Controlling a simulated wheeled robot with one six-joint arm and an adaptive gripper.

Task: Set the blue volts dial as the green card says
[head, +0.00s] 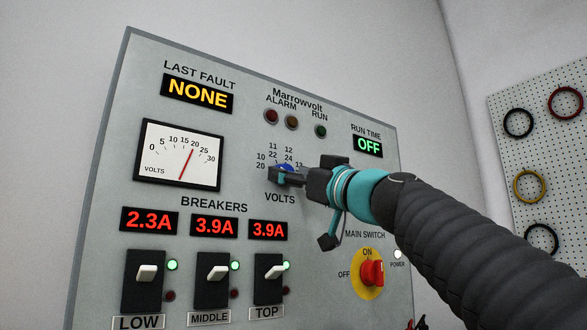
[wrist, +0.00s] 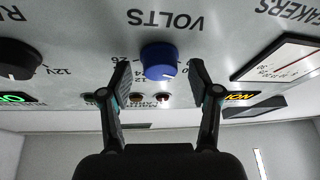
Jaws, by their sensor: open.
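The blue volts dial (wrist: 160,62) shows in the wrist view, where the panel appears upside down. A small pale mark sits near the dial's lower right edge in that view. In the head view only a bit of the dial (head: 287,167) shows, the rest hidden behind my gripper (head: 280,178). Printed numbers ring the dial, partly covered. My gripper is open, with one finger on each side of the dial in the wrist view (wrist: 159,70). I cannot tell whether the fingers touch it. I see no green card in either view.
The panel holds a volts meter (head: 180,155) with a red needle near 20, several breaker switches below, and a red main switch (head: 372,272) on a yellow plate. A black knob (wrist: 17,60) stands beside the dial. Coloured rings hang on a pegboard (head: 545,120) at right.

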